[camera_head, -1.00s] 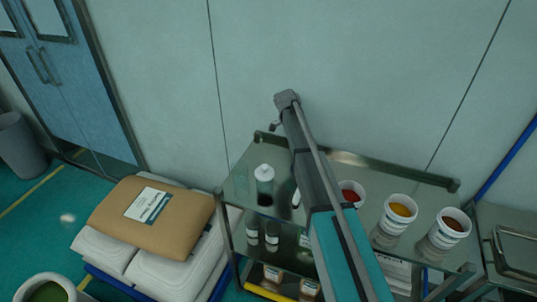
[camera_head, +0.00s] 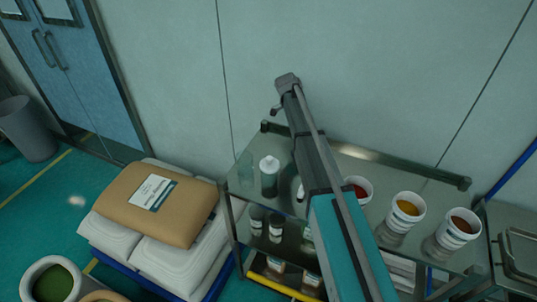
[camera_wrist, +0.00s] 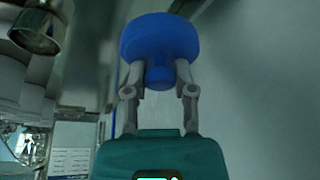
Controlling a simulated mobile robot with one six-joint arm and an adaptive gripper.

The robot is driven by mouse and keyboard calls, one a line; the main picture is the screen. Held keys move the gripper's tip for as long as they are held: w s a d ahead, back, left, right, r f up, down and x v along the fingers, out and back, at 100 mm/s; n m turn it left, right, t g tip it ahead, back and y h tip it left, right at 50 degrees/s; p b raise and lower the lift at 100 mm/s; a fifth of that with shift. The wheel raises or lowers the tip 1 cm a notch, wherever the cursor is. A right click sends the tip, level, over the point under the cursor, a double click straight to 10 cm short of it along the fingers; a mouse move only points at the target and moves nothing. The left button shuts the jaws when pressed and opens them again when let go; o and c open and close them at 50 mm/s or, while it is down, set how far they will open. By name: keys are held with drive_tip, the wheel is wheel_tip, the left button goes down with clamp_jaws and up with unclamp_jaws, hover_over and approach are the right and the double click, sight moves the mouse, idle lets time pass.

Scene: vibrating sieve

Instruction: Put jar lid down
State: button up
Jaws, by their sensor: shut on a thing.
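My gripper (camera_wrist: 158,92) is shut on the narrow knob of a round blue jar lid (camera_wrist: 160,38). The lid's wide disc lies beyond the fingertips, at the top of the wrist view, and nothing visible touches it. In the head view my arm hides the gripper and the lid. Three open white tubs stand on the metal cart's top shelf (camera_head: 247,187): one with red content (camera_head: 358,188), partly behind my arm, one with yellow (camera_head: 407,208) and one with dark red (camera_head: 460,225). Which jar the lid belongs to cannot be told.
A bottle with a pale cap (camera_head: 269,177) stands at the cart's left. Lower shelves hold small bottles (camera_head: 276,228). A brown sack (camera_head: 160,205) lies on white sacks at left. A metal cylinder (camera_wrist: 38,28) is close at the wrist view's upper left. The wall stands behind the cart.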

drive_tip(key=s+a+n, duration=0.1)
drive_tip(key=n+t, duration=0.1)
drive_tip(key=n, duration=0.1)
drive_tip(key=shift+s+a+r+n+y+p, duration=0.3)
drive_tip(key=shift+s+a, duration=0.05)
drive_tip(key=s+a+r+n+y+p, duration=0.1)
drive_tip(key=s+a+n+y, duration=0.1)
drive_tip(key=n, duration=0.5)
drive_tip(key=s+a+r+n+t+y, duration=0.1)
drive_tip(key=s+a+n+y, duration=0.1)
drive_tip(key=a+n, duration=0.3)
drive_tip(key=s+a+n+y+p, duration=0.1)
drive_tip(key=s+a+n+y, duration=0.2)
drive_tip(key=n, duration=0.7)
drive_tip(key=shift+a+r+p, duration=0.35)
drive_tip(key=shift+a+r, duration=0.05)
drive_tip(key=shift+a, duration=0.35)
drive_tip(key=shift+s+f, duration=0.1)
drive_tip(key=shift+f, duration=0.05)
wheel_tip(320, 180, down, 6)
drive_tip(key=b, duration=0.6)
drive_tip(key=shift+f+b, duration=1.85)
drive_tip(key=shift+b, duration=0.15)
drive_tip(key=shift+f, duration=0.15)
